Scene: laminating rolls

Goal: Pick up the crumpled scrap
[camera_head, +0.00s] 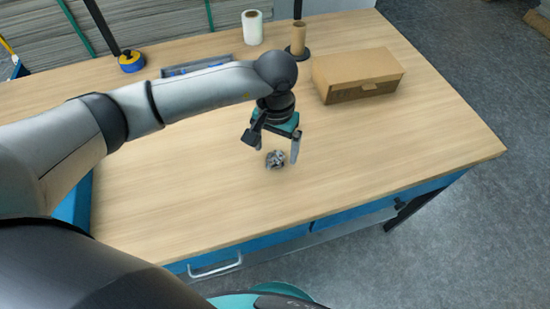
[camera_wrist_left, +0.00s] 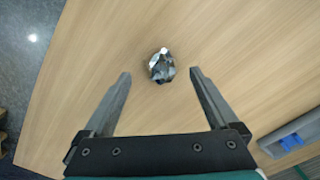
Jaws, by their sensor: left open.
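The crumpled scrap (camera_head: 275,159) is a small grey, wadded ball lying on the wooden table. My left gripper (camera_head: 277,152) is above it, pointing down, with its fingers apart and nothing between them that it grips. In the left wrist view the scrap (camera_wrist_left: 162,66) shows grey and white facets. There it lies just beyond the two open fingertips (camera_wrist_left: 160,75), roughly centred between them, and appears clear of both fingers. My right gripper is not in view.
A cardboard box (camera_head: 357,75) stands right of the gripper. A white roll (camera_head: 252,28) and a brown roll on a dark stand (camera_head: 298,40) are at the back. A grey-blue tray (camera_head: 196,66) lies behind my arm. The table (camera_head: 400,150) is clear around the scrap.

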